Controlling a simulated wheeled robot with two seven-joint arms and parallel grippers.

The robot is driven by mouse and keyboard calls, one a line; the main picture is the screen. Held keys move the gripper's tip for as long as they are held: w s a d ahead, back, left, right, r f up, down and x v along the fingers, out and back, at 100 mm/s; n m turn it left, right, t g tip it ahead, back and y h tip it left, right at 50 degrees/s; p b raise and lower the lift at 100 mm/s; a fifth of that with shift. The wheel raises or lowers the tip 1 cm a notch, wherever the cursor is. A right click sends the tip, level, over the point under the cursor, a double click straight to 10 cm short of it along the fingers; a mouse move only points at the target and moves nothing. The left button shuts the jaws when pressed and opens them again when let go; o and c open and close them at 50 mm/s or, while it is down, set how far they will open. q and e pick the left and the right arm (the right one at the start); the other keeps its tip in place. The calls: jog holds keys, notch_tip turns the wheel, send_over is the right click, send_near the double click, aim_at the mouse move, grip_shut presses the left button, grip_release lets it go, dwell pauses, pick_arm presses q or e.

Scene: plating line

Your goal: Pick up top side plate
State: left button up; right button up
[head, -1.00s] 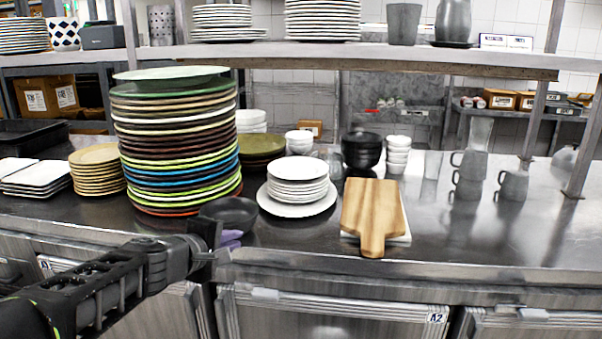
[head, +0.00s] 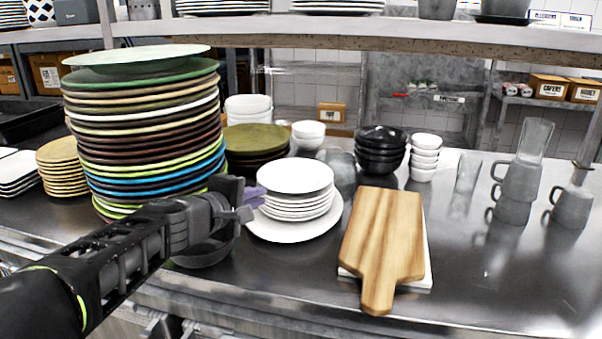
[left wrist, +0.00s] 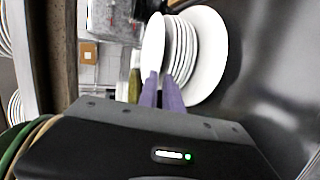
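The top side plate (head: 295,174) is white and round and lies on a short stack of like side plates (head: 298,207). The stack stands on a larger white plate (head: 263,230). In the left wrist view the top plate (left wrist: 153,44) shows nearly edge-on, beside the stack's other rims. My left gripper (head: 254,196) is at the left edge of the stack, its purple fingers pointing at the rims. The fingers (left wrist: 160,80) have a narrow gap, with tips close to the top plate's rim. Contact is not clear. My right gripper is out of view.
A tall stack of coloured plates (head: 150,130) stands left of my gripper. A dark bowl (head: 203,258) is partly behind my left gripper. A wooden board (head: 385,235) lies to the right, with black bowls (head: 380,155) behind. A shelf (head: 330,32) crosses above.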

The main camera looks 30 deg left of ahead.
pick_arm(q)
jog(key=shift+s, duration=0.1)
jog(key=shift+x, duration=1.05)
jog(key=shift+w, duration=0.25)
jog(key=shift+b+x, duration=0.4)
jog(key=shift+x, duration=2.25)
jog(key=shift+a, duration=0.1)
grip_shut()
jog(key=shift+r, duration=0.1)
